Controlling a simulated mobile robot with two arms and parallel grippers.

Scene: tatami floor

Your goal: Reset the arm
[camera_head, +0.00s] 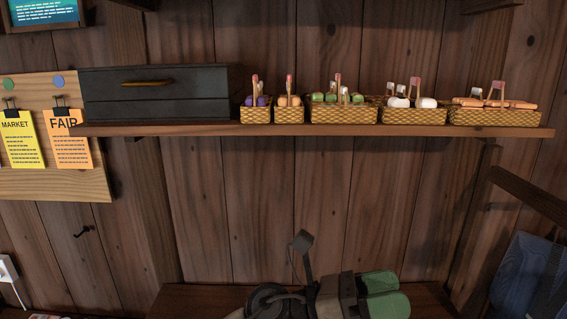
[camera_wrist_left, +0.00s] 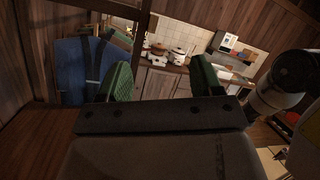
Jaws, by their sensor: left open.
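My left gripper (camera_head: 388,292) is at the bottom of the head view, in front of the wooden wall and below the shelf. Its green-padded fingers point right and are apart, with nothing seen between them. In the left wrist view the two green fingers (camera_wrist_left: 161,80) stand wide apart, with only the far room showing between them. My right gripper is in neither view.
A wooden shelf (camera_head: 350,131) holds several wicker baskets (camera_head: 343,115) of food and a dark drawer box (camera_head: 155,93). A notice board (camera_head: 60,186) hangs left. A wooden surface (camera_head: 195,303) lies below. A blue item (camera_head: 520,275) is at right; a kitchen counter (camera_wrist_left: 160,84) stands beyond the fingers.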

